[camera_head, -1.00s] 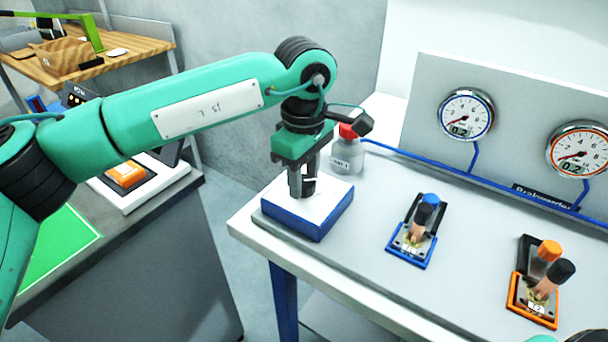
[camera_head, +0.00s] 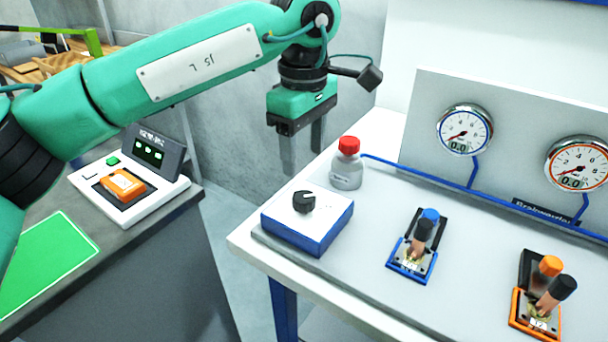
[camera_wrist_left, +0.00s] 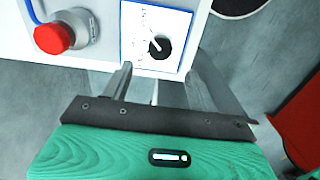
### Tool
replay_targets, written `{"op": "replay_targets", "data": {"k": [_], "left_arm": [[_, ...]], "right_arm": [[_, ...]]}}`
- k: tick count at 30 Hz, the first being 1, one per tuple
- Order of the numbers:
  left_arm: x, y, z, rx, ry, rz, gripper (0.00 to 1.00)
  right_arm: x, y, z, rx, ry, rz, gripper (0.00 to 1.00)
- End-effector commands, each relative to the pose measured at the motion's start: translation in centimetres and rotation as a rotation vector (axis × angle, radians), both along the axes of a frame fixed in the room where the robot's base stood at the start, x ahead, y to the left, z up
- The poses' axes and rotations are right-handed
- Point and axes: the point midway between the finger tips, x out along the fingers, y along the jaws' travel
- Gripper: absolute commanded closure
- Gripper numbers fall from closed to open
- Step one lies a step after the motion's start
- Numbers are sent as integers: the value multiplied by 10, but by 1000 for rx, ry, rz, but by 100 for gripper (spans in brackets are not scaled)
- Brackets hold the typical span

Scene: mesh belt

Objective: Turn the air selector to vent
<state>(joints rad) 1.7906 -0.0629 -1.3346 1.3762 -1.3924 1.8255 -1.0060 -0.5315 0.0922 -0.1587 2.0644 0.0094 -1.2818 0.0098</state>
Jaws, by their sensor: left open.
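The air selector is a blue and white box (camera_head: 320,238) with a black knob (camera_head: 304,201) on its top, at the left end of the bench. In the left wrist view the knob (camera_wrist_left: 159,47) carries a pale pointer line; the lettering beside it is too small to read. My left gripper (camera_head: 302,160) is open and empty. It is raised above and behind the box, clear of the knob. In the wrist view its fingers (camera_wrist_left: 160,85) point toward the box with a gap between them. My right gripper does not show.
A blue lever unit (camera_head: 418,245) and an orange one (camera_head: 540,295) stand to the right. Two gauges, blue-rimmed (camera_head: 465,131) and orange-rimmed (camera_head: 577,163), are on the back panel.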

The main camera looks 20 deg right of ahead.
Motion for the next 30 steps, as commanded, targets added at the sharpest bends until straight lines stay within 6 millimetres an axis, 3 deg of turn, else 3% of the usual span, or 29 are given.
{"op": "replay_targets", "data": {"k": [4, 11, 25, 30], "left_arm": [[0, -1, 29, -1, -2, 0, 41], [0, 0, 48, 0, -1, -1, 41], [-1, -1, 47, -6, 4, -2, 41], [-15, -21, 27, -130, 101, -15, 41]], "right_arm": [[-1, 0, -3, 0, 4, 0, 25], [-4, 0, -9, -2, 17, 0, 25], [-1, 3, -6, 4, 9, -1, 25], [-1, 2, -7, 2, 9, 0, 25]]}}
